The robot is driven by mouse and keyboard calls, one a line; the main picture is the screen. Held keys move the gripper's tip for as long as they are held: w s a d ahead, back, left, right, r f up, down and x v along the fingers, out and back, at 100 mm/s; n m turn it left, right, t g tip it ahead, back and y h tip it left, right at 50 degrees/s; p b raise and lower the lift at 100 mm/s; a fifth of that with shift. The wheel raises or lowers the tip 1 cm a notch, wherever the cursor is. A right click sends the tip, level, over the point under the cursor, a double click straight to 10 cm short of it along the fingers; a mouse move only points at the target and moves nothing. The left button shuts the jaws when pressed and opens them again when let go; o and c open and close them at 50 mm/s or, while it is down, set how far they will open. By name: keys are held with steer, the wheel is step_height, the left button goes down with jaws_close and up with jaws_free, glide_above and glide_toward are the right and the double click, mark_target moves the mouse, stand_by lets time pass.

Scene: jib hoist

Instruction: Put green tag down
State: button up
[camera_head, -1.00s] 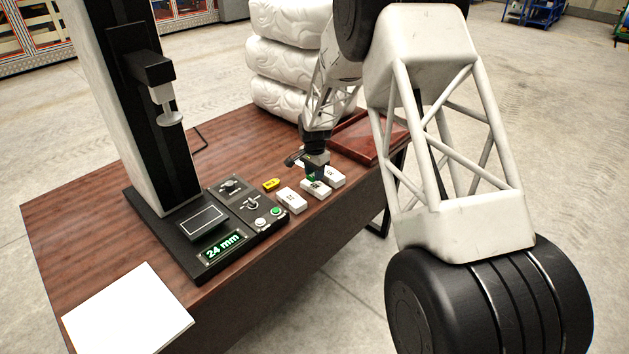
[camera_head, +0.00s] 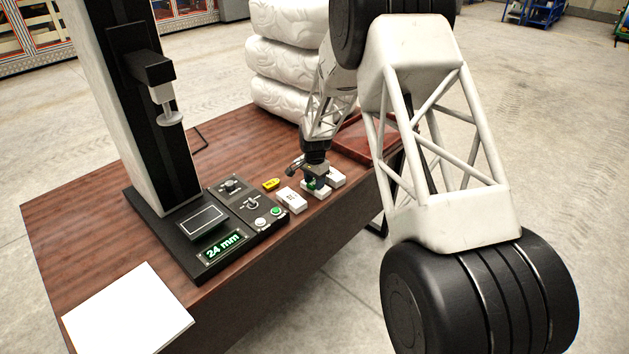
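The green tag (camera_head: 311,184) is a small green patch at the fingertips of my gripper (camera_head: 313,182), which points down at the right part of the table. My gripper appears shut on the tag. Both are right over the middle white block (camera_head: 309,193), which they partly hide. Whether the tag touches the block is too small to tell. A yellow tag (camera_head: 271,184) lies on the table left of the gripper.
White blocks stand on either side, one at the front left (camera_head: 291,200) and one at the right (camera_head: 336,176). The control panel (camera_head: 252,203) with a "24 mm" display is to the left. A red-brown tray (camera_head: 372,140) lies behind. White sacks (camera_head: 286,58) are stacked at the back.

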mark_target(314, 182)
steer(key=shift+o, duration=1)
step_height(314, 182, up, 12)
steer(key=shift+r, duration=0.15)
stand_by(0.7)
